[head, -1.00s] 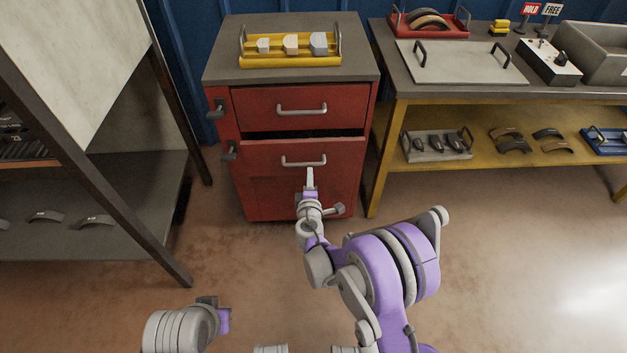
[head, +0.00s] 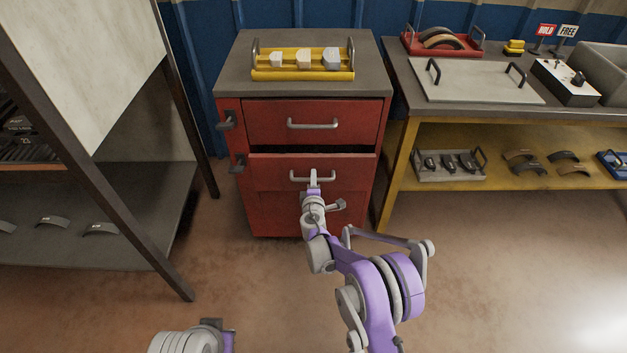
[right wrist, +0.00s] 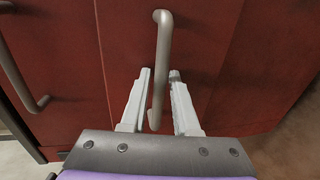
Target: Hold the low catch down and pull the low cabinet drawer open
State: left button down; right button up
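The red cabinet (head: 245,210) stands ahead with two drawers. The low drawer (head: 272,176) has a light bar handle (head: 328,178), also in the right wrist view (right wrist: 162,50). My right gripper (head: 314,178) is at this handle. In the right wrist view its two fingers (right wrist: 159,98) are apart, one on each side of the bar, with small gaps. The low catch (head: 237,164) is a dark lever on the cabinet's left front edge, with nothing on it. Part of my left arm shows at the bottom left; its fingers are not in view.
The upper drawer (head: 270,122) has its own handle and catch (head: 227,121). A yellow tray (head: 303,75) with blocks sits on the cabinet top. A workbench (head: 397,165) stands close on the right, a dark-framed rack (head: 155,235) on the left. The floor in front is clear.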

grip_shut()
dwell(1.4)
